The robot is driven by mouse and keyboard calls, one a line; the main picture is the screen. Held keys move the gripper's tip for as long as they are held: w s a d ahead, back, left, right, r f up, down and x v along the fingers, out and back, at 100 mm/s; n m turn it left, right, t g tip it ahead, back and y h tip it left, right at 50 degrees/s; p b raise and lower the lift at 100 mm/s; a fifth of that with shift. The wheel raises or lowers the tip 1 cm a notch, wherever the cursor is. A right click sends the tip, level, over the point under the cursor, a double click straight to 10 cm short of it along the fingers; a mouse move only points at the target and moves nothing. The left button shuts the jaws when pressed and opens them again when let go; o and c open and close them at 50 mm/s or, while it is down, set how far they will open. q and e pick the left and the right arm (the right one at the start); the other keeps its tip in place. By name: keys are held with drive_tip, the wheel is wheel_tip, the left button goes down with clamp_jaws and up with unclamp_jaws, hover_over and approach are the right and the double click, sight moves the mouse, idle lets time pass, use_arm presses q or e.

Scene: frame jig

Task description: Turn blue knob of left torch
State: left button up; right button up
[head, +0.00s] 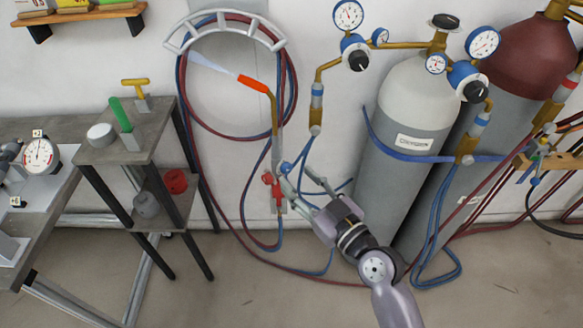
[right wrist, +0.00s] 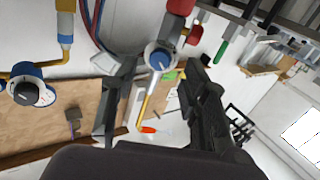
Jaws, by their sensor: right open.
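The left torch (head: 274,115) hangs upright at the wall in the head view, with an orange section and a pale cone at its upper end. Its blue knob (head: 286,167) sits low on the torch, right of the red knob (head: 267,177). My right gripper (head: 293,181) is open, with its fingers reaching up and left to the blue knob. In the right wrist view the blue knob (right wrist: 160,57) shows between the two fingertips (right wrist: 165,68), and the red knob (right wrist: 195,35) is just outside them. I cannot tell whether the fingers touch the blue knob. My left gripper is not in view.
A hose rack (head: 225,25) with red and blue hoses is behind the torch. A grey gas cylinder (head: 405,110) with gauges stands close to the right, beside a dark red one (head: 520,60). A small stand (head: 130,145) and workbench are at left.

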sight(289, 170)
drive_tip(key=shift+x, duration=1.8)
drive_tip(key=shift+c, duration=0.5)
clamp_jaws()
